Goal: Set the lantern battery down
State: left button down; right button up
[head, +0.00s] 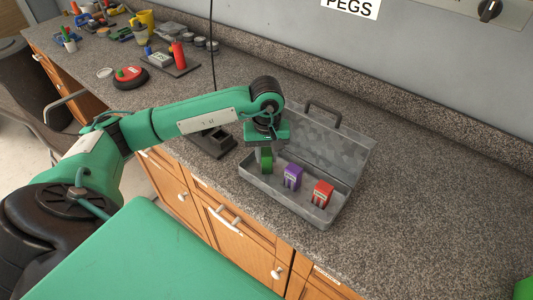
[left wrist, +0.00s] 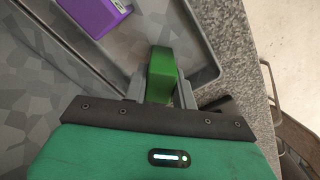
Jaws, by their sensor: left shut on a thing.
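A green block (head: 266,158), which I take to be the lantern battery, is held between the fingers of my left gripper (head: 265,150). The gripper points down over the left end of an open grey case (head: 290,210). The left wrist view shows the green block (left wrist: 162,72) between the two fingers, inside the case's outline. Whether it touches the case floor I cannot tell. A purple block (head: 292,177) and a red block (head: 322,193) stand in the case to its right. My right gripper is not in view.
The case's lid (head: 330,142) stands open at the back. A dark holder (head: 214,141) is on the counter just left of the case. The speckled counter (head: 430,210) is clear to the right. Several tools and cans, with a red-topped disc (head: 130,76), stand at the far left.

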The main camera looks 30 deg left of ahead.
pick_arm(q)
jog(key=c, duration=1.1)
grip_release()
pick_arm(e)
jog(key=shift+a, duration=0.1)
pick_arm(q)
jog(key=shift+o, duration=0.2)
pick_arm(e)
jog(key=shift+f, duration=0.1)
pick_arm(q)
notch_tip(320, 180, up, 8)
jog(key=shift+r+b, duration=0.1)
jog(key=shift+b, duration=0.8)
notch_tip(320, 180, up, 6)
jog(key=shift+f, duration=0.2)
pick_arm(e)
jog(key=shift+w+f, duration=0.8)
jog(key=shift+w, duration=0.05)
pick_arm(q)
jog(key=shift+c, duration=0.2)
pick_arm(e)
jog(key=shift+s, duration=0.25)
pick_arm(q)
jog(key=c, duration=1.1)
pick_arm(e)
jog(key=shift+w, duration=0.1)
